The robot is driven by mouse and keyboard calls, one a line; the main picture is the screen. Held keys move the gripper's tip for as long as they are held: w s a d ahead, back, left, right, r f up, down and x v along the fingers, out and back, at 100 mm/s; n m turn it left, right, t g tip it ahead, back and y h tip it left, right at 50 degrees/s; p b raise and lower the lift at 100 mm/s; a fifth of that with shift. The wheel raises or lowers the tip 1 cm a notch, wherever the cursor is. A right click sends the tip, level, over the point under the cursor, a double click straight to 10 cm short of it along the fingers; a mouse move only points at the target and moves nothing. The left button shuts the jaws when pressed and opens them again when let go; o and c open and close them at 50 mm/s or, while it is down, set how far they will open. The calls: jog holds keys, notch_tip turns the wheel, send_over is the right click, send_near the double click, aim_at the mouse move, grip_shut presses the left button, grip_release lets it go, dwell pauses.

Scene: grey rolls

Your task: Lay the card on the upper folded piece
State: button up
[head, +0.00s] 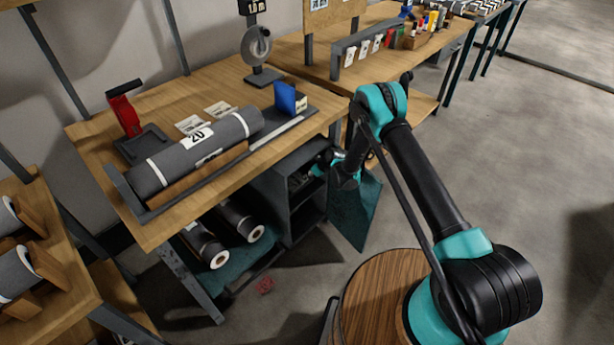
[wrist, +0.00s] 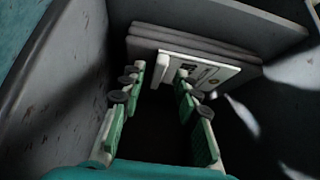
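In the wrist view, a flat white card (wrist: 218,72) with dark and coloured print lies at the near side of a stack of grey folded pieces (wrist: 195,38). Its face is partly covered by my right finger. I cannot tell how fully the card rests on the upper piece. My gripper (wrist: 160,76) has its green-padded fingers apart, with a dark gap between them. The left finger is clear of the card; the right finger's tip overlaps it in the picture. In the head view, my gripper reaches into the grey cabinet (head: 266,192), and its fingertips are hard to make out.
Grey cabinet walls (wrist: 60,90) stand close on both sides of my gripper. Above is a workbench (head: 95,165) with a large grey roll (head: 225,130). Smaller rolls (head: 240,220) lie under it, left of the cabinet. A teal panel (head: 357,212) hangs at the cabinet's right.

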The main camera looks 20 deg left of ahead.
jog(key=v, duration=1)
jog(key=shift+d+r, duration=0.2)
jog(key=shift+r, duration=0.05)
jog(key=shift+d+r, duration=0.1)
